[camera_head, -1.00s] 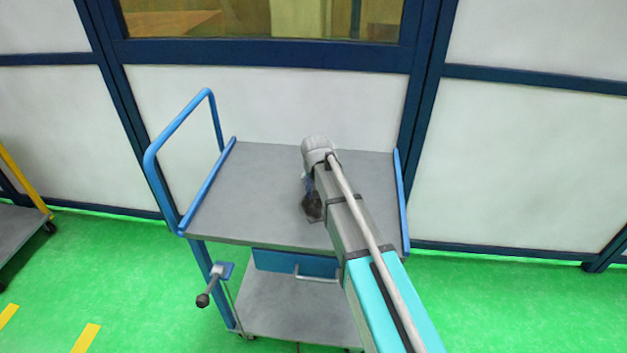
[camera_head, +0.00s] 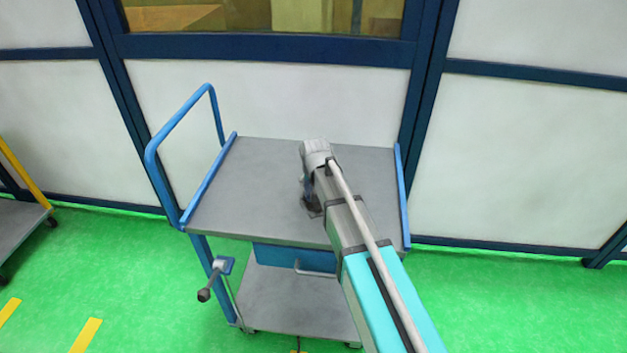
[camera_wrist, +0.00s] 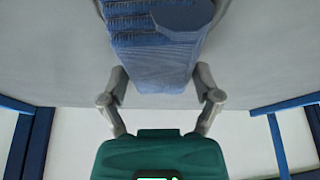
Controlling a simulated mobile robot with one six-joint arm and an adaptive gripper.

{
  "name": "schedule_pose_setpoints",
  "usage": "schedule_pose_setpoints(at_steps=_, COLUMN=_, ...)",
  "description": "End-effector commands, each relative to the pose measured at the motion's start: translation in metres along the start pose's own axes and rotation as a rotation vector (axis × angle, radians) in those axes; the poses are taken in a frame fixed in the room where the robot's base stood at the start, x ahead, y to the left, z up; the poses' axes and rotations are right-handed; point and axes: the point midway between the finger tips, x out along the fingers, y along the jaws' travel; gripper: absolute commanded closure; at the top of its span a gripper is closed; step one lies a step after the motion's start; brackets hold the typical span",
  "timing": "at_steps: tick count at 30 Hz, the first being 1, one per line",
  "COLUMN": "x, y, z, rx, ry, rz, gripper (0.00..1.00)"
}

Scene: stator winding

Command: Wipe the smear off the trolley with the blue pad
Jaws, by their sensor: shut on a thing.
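The trolley (camera_head: 250,190) has a grey top with blue side rails. My gripper (camera_head: 311,205) is low over the middle of this top, mostly hidden behind my arm. In the wrist view my gripper (camera_wrist: 158,20) is shut on the blue pad (camera_wrist: 152,68), with a finger on each side. The pad is ribbed and lies close to the grey surface (camera_wrist: 55,60); I cannot tell whether it touches. A small dark area shows beside my arm at the gripper; I cannot tell smear from gripper or shadow there. No other smear is visible.
A blue push handle (camera_head: 150,160) rises at the trolley's left end. Below are a blue drawer (camera_head: 275,256) and a lower shelf (camera_head: 285,300). A white wall panel (camera_head: 270,105) stands behind. Another trolley (camera_head: 15,225) is at far left. The trolley top is otherwise clear.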

Motion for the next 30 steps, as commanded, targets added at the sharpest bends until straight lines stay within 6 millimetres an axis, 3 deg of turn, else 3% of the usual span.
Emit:
schedule_pose_setpoints(at_steps=11, x=0.0, y=0.0, z=0.002, rx=0.0, ry=0.0, rz=0.0, gripper=0.57)
schedule_pose_setpoints(at_steps=30, x=-0.011, y=-0.008, z=0.035, rx=0.0, ry=0.0, rz=0.0, gripper=0.57)
